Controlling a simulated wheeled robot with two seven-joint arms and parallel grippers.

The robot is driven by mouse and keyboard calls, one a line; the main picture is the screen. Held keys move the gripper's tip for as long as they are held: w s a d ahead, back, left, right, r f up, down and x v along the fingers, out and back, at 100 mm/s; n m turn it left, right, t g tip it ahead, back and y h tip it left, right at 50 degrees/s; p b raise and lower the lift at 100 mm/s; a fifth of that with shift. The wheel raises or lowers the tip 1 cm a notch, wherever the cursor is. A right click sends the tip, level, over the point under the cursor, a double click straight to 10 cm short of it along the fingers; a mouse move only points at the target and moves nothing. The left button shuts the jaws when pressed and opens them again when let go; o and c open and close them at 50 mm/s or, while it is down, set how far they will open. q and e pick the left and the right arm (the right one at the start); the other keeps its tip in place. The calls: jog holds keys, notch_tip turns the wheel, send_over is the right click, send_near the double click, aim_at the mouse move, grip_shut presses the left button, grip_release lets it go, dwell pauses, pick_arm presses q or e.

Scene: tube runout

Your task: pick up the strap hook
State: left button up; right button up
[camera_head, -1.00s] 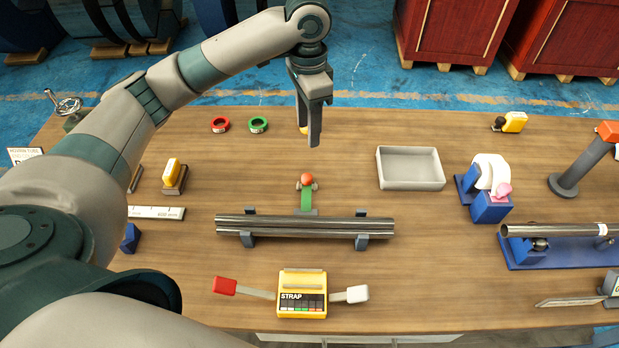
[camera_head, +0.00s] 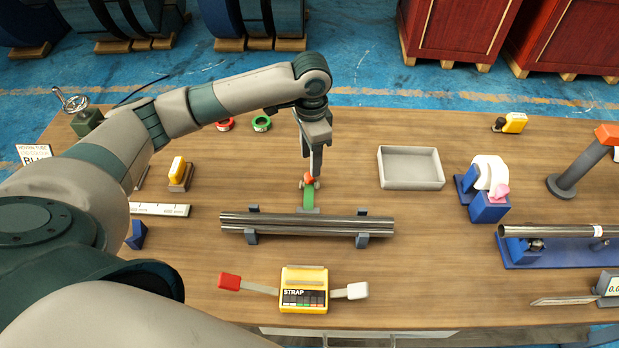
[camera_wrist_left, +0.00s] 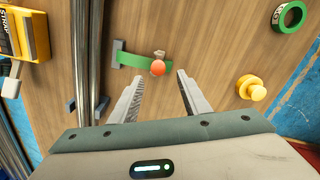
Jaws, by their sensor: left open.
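The green strap (camera_head: 308,199) with an orange-red ball and small grey prongs at its far end, which looks like the strap hook, lies just behind the tubes. My left gripper (camera_head: 314,172) points down right at the ball end, partly covering it. In the left wrist view, the orange ball (camera_wrist_left: 158,68) sits just beyond and between the fingertips. The left gripper is open, with nothing between its fingers. I cannot tell whether a finger touches the ball. My right gripper is not in view.
Steel tubes (camera_head: 290,225) rest on grey holders in front of the strap. A yellow STRAP box (camera_head: 303,290) stands nearer. A grey tray (camera_head: 410,168) is to the right. Red and green rings (camera_head: 261,123) lie behind on the left. Bare wood surrounds the strap.

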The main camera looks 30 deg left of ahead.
aim_at(309, 176)
pick_arm(q)
jog(key=shift+f, duration=0.9)
jog(key=shift+s+f+p, duration=0.2)
jog(key=shift+f+p, duration=0.4)
notch_tip(309, 176, down, 3)
jog(key=shift+s+a+p, duration=0.1)
jog(key=shift+s+p, duration=0.05)
jog(key=shift+p, duration=0.45)
jog(key=shift+f, duration=0.5)
grip_shut()
